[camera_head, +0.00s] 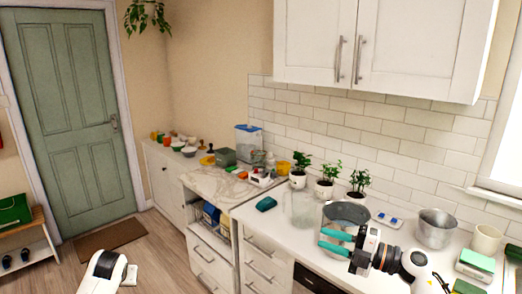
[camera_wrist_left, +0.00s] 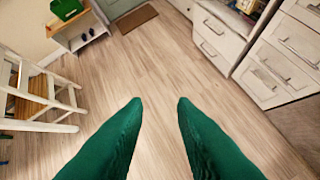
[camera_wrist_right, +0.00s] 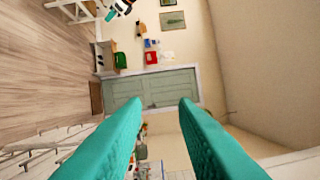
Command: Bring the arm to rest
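My right gripper (camera_head: 322,240) reaches in over the counter at the lower right of the head view, its teal fingers pointing left. In the right wrist view its fingers (camera_wrist_right: 163,102) are apart, with nothing between them. My left arm (camera_head: 105,270) shows only as a white link at the lower left of the head view; its fingers are out of that view. In the left wrist view the left gripper (camera_wrist_left: 157,102) has its green fingers apart and empty, above the wooden floor.
A dark pan (camera_head: 347,212) and a glass container (camera_head: 300,207) are close to the right gripper. A metal pot (camera_head: 435,228), a cream mug (camera_head: 486,239) and potted plants (camera_head: 326,186) stand on the counter. A white wooden frame (camera_wrist_left: 40,95) is left of the left gripper. Floor below it is clear.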

